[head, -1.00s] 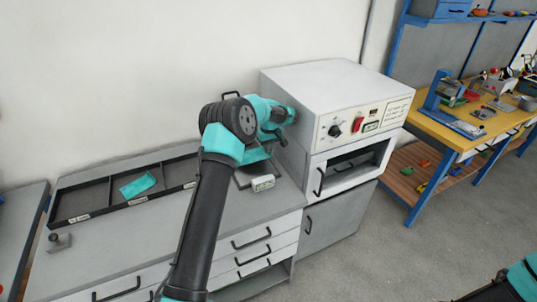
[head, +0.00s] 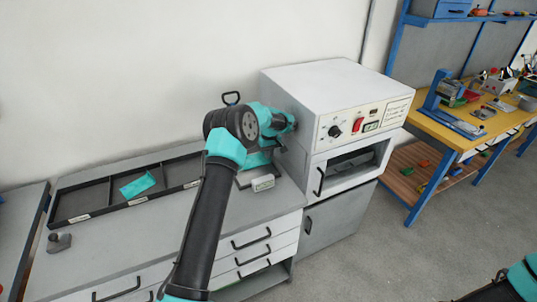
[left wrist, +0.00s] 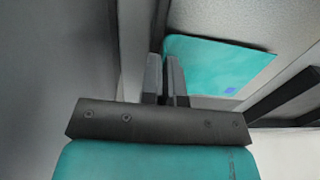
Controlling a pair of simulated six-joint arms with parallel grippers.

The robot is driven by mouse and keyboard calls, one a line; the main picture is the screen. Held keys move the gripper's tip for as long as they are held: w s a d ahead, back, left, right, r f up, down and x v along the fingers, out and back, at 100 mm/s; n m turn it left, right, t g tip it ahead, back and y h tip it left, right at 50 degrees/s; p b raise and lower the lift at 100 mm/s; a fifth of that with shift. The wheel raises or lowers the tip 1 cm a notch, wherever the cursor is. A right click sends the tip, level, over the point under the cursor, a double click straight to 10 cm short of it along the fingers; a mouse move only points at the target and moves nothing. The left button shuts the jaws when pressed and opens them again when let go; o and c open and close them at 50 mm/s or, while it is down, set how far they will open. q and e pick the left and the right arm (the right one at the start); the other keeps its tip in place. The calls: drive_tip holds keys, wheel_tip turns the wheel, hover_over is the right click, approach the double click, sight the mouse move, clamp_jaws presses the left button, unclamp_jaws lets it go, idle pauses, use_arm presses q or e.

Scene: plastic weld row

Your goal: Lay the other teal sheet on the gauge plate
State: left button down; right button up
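A teal sheet (head: 138,185) lies tilted in a compartment of the dark tray at the left. Another patch of teal sheet (head: 257,160) shows below my left wrist at the gauge plate (head: 246,179), partly hidden. In the left wrist view a teal sheet (left wrist: 215,65) with a small blue mark spreads behind and to the right of my left gripper (left wrist: 165,62). Its fingers are close together, with a narrow gap, and overlap the sheet's left edge. I cannot tell whether they pinch it. My right gripper's fingertips are not visible.
The divided dark tray (head: 72,216) sits on the grey counter (head: 130,234). A white oven-like cabinet (head: 292,140) with a dial and open slot stands close right of my left gripper. A small grey piece (head: 60,242) lies front left. The counter's middle is mostly clear.

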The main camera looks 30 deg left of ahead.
use_arm(q)
drive_tip(key=c, duration=1.8)
unclamp_jaws()
drive_tip(key=shift+f, duration=0.1)
drive_tip(key=o, duration=0.5)
drive_tip(key=shift+c, duration=0.2)
drive_tip(key=shift+r, duration=2.15)
